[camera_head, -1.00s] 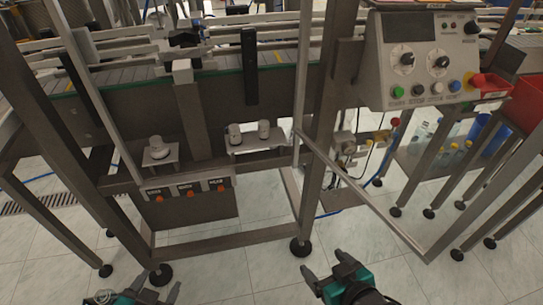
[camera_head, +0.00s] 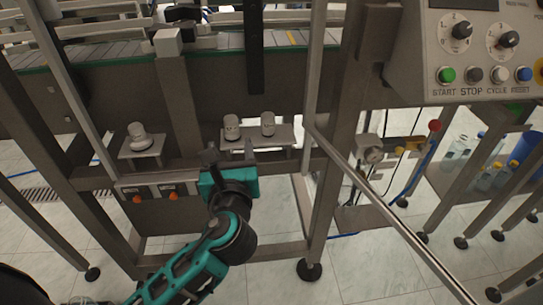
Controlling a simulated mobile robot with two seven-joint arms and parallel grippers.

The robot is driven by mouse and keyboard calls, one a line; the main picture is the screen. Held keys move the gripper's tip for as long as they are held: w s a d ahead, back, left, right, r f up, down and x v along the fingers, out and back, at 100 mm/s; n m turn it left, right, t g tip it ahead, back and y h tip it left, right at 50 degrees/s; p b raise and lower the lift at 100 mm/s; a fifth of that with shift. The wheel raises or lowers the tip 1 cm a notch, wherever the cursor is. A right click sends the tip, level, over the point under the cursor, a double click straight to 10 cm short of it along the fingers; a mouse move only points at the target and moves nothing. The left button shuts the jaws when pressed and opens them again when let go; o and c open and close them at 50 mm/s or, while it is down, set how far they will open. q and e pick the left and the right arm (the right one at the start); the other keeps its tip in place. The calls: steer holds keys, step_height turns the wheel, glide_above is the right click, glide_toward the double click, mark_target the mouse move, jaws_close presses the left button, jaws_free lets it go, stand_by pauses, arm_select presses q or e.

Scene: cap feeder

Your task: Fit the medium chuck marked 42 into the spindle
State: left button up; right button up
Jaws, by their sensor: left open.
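Two pale cylindrical chucks stand upright on a metal shelf (camera_head: 285,139): a left one (camera_head: 231,127) and a right one (camera_head: 268,123). A third pale cylindrical piece (camera_head: 138,136) stands on a separate bracket (camera_head: 150,151) to the left. I cannot read any size marking on them, nor tell which is 42 or which part is the spindle. My left gripper (camera_head: 230,152) is open and empty, its fingers pointing up just in front of the shelf, below the left chuck. It looks apart from the chuck, but depth is hard to judge. My right gripper is out of view.
A labelled bar with orange buttons (camera_head: 173,195) runs below the shelf, partly hidden by my left gripper. A steel post (camera_head: 345,130) and a slanting rail (camera_head: 385,215) stand to the right. A control panel (camera_head: 480,50) is at upper right, the conveyor behind.

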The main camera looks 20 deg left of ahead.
mark_target(231, 127)
arm_select(q)
steer(key=w+a+b, duration=0.1)
steer(key=w, duration=0.1)
steer(key=w+a+f+b, duration=0.1)
steer(key=w+b, duration=0.1)
steer(key=w+a+f+b, duration=0.1)
steer(key=w, duration=0.1)
steer(key=shift+w+a+f+b, duration=0.1)
steer(key=shift+a+f+b, duration=0.05)
steer(key=shift+a+b, duration=0.25)
steer(key=shift+w+a+r+p, duration=0.15)
steer(key=shift+w+r+p, duration=0.1)
steer(key=shift+w+p, duration=0.2)
steer(key=shift+w+a+p, duration=0.3)
steer(key=shift+w+a, duration=0.1)
steer(key=shift+w, duration=0.2)
steer(key=shift+x, duration=1.25)
steer(key=shift+f, duration=0.15)
steer(key=shift+c, duration=0.3)
